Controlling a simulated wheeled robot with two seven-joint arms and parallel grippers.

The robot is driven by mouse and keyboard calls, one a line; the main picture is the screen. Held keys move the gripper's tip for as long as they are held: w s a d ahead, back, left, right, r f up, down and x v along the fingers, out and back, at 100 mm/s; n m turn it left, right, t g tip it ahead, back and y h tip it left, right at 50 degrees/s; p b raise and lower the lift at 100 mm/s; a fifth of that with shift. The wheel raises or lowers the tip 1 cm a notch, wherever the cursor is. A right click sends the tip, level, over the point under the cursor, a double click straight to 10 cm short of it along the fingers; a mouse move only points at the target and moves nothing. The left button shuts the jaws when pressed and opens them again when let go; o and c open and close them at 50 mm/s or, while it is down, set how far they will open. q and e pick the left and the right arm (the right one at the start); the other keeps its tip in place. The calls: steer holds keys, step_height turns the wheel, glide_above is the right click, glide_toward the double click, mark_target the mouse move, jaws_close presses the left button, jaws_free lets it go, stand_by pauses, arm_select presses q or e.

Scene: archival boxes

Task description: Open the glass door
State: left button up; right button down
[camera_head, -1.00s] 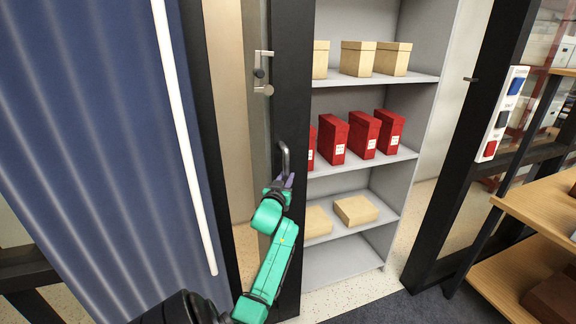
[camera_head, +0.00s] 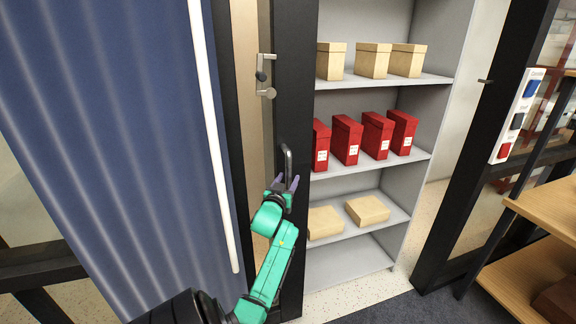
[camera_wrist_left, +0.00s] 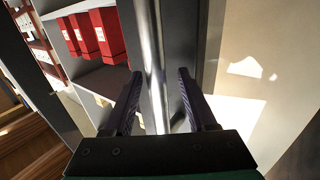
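The glass door's dark frame (camera_head: 293,80) stands partly open in the head view, with the shelves showing to its right. Its upright metal handle (camera_head: 288,160) is on this frame, and its bar shows in the wrist view (camera_wrist_left: 153,65). My left gripper (camera_head: 285,184) is at the lower part of the handle. In the wrist view the left gripper's dark fingers (camera_wrist_left: 158,103) are spread apart, with the bar between them and gaps on both sides. Contact with the bar is not visible. My right gripper is not in view.
A grey shelf unit (camera_head: 370,175) holds tan boxes (camera_head: 372,60) and red boxes (camera_head: 346,140). A blue curtain-like panel (camera_head: 110,130) fills the left. A metal fitting (camera_head: 265,75) is above the handle. A wooden rack (camera_head: 545,215) stands at right.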

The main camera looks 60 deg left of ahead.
arm_select(q)
steer(key=shift+s+d+f, duration=0.2)
steer(key=shift+s+d, duration=0.1)
steer(key=shift+d, duration=0.1)
steer(key=b+v, duration=0.2)
steer(key=v, duration=1.1)
steer(key=shift+s+r, duration=0.15)
steer(key=shift+s, duration=0.2)
